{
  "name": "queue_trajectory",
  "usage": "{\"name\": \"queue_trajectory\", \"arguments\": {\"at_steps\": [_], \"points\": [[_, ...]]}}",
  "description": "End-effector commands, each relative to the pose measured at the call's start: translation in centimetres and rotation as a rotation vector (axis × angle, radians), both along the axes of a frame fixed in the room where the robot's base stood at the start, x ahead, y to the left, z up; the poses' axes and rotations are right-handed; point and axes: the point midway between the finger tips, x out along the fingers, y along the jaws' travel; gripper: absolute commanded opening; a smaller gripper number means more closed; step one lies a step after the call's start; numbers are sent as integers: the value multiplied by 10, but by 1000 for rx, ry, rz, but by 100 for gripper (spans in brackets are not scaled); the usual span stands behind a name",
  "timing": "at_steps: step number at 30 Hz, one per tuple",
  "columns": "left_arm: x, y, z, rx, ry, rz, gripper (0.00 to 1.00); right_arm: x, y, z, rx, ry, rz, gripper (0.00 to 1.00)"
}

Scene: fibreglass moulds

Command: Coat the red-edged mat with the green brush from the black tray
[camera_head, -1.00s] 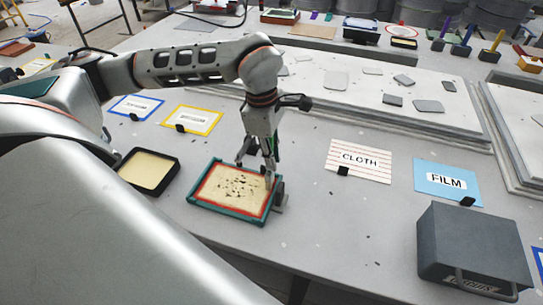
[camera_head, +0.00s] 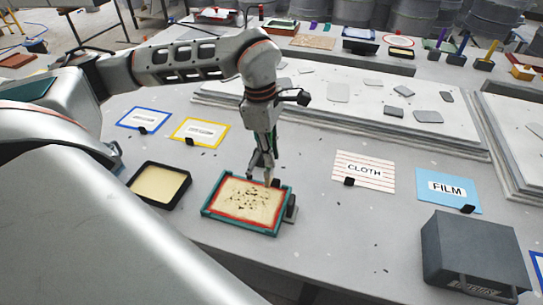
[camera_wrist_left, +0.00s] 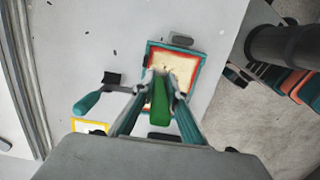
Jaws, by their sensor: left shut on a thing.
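The red-edged mat (camera_head: 238,211) lies flat in a teal frame, cream with dark specks in its middle. It also shows in the wrist view (camera_wrist_left: 186,75). My left gripper (camera_head: 263,170) is above its far right part, pointing down. It is shut on the green brush (camera_wrist_left: 161,103), which shows between the fingers in the wrist view. The fingers hide most of the brush in the head view, and I cannot tell whether its tip touches the mat. The black tray (camera_head: 183,190), with a cream filling, stands left of the mat. My right gripper is not in view.
A small grey block (camera_head: 291,207) stands against the mat frame's right side. The cloth card (camera_head: 363,171), film card (camera_head: 447,190) and dark grey box (camera_head: 470,250) are to the right. Blue-edged (camera_head: 143,119) and yellow-edged (camera_head: 199,131) cards lie behind the tray.

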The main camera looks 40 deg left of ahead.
Motion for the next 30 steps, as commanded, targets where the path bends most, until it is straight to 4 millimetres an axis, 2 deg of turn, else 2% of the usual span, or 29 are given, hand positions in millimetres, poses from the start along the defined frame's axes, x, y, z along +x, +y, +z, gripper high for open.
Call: {"name": "queue_trajectory", "arguments": {"at_steps": [4,10,19,30], "points": [[1,1,15,0,-4,4,0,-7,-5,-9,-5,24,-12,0],[0,1,27,0,-2,9,0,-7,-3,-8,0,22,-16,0],[-1,1,29,0,-1,10,0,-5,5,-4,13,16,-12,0],[0,-1,28,3,-2,-37,0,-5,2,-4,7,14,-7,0]]}}
